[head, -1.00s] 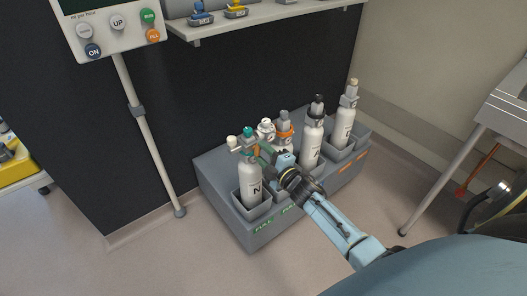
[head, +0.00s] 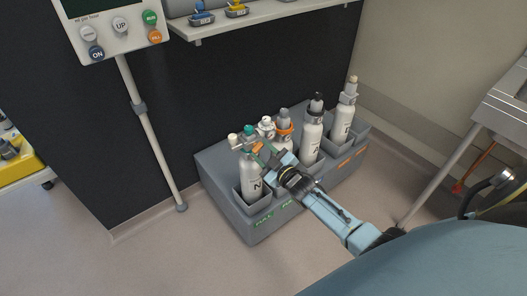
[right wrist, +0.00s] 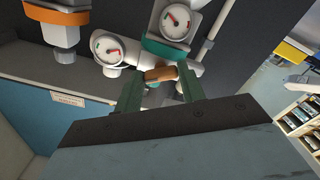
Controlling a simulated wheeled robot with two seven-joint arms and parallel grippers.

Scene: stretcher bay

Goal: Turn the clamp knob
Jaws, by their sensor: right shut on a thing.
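An orange-brown clamp knob (right wrist: 161,74) sits between the green fingers of my right gripper (right wrist: 160,82) in the right wrist view. The gripper is shut on it. In the head view my right gripper (head: 263,152) is at the top of the nearest white cylinder (head: 251,178), beside its teal-topped valve. The valve block (right wrist: 125,72) and a round gauge with a teal collar (right wrist: 174,23) show just beyond the fingers. The fingers partly hide the knob's surroundings. My left gripper is out of view.
Several white cylinders stand in a grey rack (head: 222,163) on the floor. One has an orange collar (head: 284,127). A pole (head: 150,140) stands left of the rack, a shelf (head: 262,16) hangs above, and a stretcher (head: 500,110) is at right.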

